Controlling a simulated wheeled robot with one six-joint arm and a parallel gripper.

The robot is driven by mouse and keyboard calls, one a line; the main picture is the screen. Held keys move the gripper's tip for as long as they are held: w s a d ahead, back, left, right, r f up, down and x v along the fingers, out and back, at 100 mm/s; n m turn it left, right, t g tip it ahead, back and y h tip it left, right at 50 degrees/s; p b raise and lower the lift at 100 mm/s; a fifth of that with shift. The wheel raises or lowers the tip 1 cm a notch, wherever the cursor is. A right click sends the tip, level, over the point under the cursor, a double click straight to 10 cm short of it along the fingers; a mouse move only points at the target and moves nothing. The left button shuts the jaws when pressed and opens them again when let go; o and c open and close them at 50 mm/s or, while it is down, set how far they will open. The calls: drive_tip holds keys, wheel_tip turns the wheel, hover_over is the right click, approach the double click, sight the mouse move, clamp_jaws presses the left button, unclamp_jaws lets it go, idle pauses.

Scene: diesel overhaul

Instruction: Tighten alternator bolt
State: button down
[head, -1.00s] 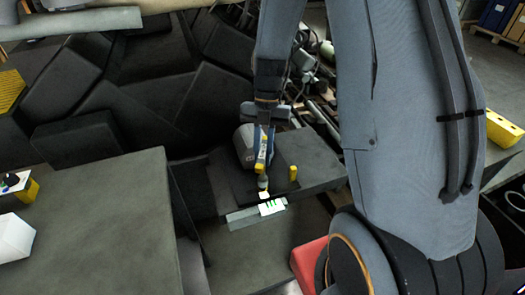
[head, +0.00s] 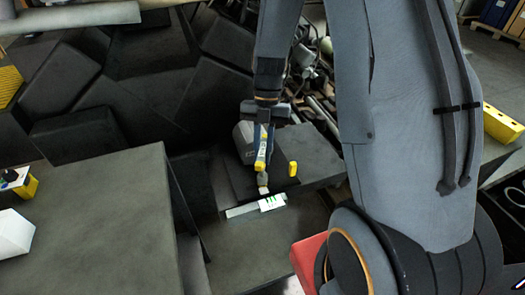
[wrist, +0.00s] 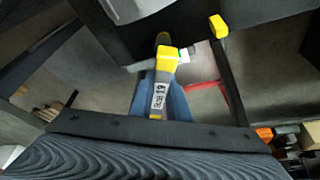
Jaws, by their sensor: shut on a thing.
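My gripper (head: 265,138) points down over a dark block at the middle of the head view. A grey rounded housing (head: 243,143), perhaps the alternator, sits just behind and left of the tool. I cannot make out the bolt; the tool's tip may hide it.
A yellow-topped post (head: 292,169) stands right of the tool. A white card with green marks (head: 272,202) lies on a pale strip in front. A grey bench (head: 95,215) fills the left front. A red box (head: 308,256) is at the front.

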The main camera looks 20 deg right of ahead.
drive_tip(key=shift+f, duration=0.45)
drive_tip(key=shift+r+p, duration=0.55)
drive_tip(key=shift+r, duration=0.35)
drive_tip(key=shift+a+n, duration=0.1)
drive_tip(key=shift+n, duration=0.6)
drive_tip(key=shift+w+f+n+h, duration=0.15)
drive_tip(key=shift+n+h, duration=0.25)
drive_tip(key=shift+n, duration=0.1)
drive_tip(key=b, duration=0.2)
drive_tip(key=shift+w+f+b, duration=0.1)
drive_tip(key=shift+w+b, duration=0.05)
drive_tip(key=shift+b, duration=0.2)
drive_tip(key=b, duration=0.5)
drive_tip(key=shift+w+n, duration=0.1)
drive_tip(key=shift+n, duration=0.2)
drive_tip(key=b, duration=0.5)
drive_tip(key=shift+s, duration=0.2)
drive_tip(key=shift+s+r+b, duration=0.15)
drive_tip(key=shift+r+b, duration=0.05)
drive_tip(key=shift+b, duration=0.35)
drive_tip(key=shift+f, duration=0.15)
